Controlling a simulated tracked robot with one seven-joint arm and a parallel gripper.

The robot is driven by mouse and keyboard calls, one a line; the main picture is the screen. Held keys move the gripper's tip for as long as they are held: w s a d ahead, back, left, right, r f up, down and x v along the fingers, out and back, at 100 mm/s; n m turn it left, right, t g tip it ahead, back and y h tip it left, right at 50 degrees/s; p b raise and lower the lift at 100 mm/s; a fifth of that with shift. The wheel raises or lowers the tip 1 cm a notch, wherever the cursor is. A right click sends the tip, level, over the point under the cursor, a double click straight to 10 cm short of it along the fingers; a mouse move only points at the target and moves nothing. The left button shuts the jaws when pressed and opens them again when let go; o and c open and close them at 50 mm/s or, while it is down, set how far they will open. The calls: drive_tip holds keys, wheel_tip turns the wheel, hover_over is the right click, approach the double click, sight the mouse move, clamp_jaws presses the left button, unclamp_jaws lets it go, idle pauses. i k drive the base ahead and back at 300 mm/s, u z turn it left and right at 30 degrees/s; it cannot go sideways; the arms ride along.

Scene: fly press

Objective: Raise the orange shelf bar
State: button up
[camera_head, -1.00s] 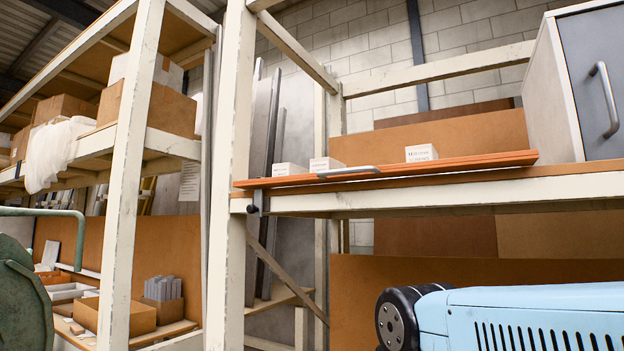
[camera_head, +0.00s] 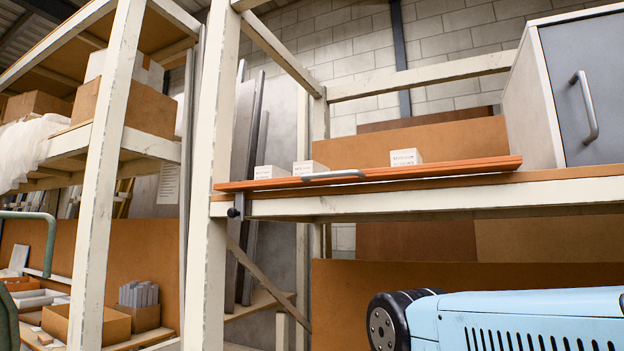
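The orange shelf bar (camera_head: 430,169) lies along the front edge of the upper shelf (camera_head: 410,201) in the head view, low and roughly level. A grey handle (camera_head: 334,175) is fixed on its front, left of the middle. A dark pivot or knob (camera_head: 235,212) on a small bracket sits below the bar's left end, by the cream post. My gripper is not in view, and nothing is seen touching the bar.
Behind the bar stand small white boxes (camera_head: 407,157). A grey cabinet (camera_head: 575,90) stands at the shelf's right. A light blue machine (camera_head: 520,315) with a dark round end fills the lower right. Cream posts (camera_head: 210,200) and another shelf bay stand left.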

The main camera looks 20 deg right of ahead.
sight(507, 162)
drive_tip(key=z, duration=0.25)
drive_tip(key=k, duration=1.75)
drive_tip(key=u, duration=0.55)
drive_tip(key=i, duration=1)
